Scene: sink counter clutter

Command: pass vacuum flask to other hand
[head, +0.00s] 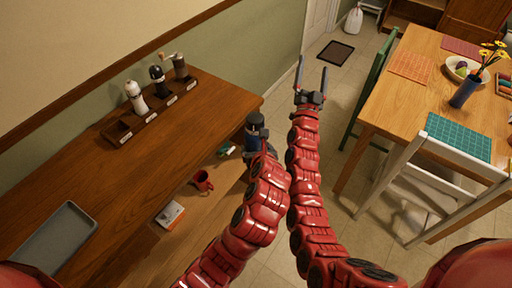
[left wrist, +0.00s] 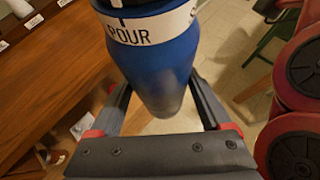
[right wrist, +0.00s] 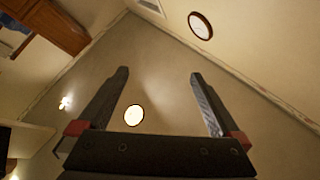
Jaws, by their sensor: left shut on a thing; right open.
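The vacuum flask (left wrist: 160,70) is blue with a black top and a white band reading "POUR". In the left wrist view it stands between the two fingers of my left gripper (left wrist: 165,105), which is shut on it. In the head view the flask (head: 255,128) shows just off the counter's right edge, its lower part partly hidden by my left arm. My right gripper (head: 312,78) is open and empty, up and to the right of the flask, fingers pointing away. In the right wrist view the open fingers of my right gripper (right wrist: 160,95) have only wall and ceiling behind them.
The wooden counter (head: 80,160) on the left bears a rack of grinders (head: 150,110) and a grey tray (head: 52,240). A red mug (head: 202,181) sits on a lower shelf. A dining table (head: 400,110) with a white chair (head: 430,180) stands right.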

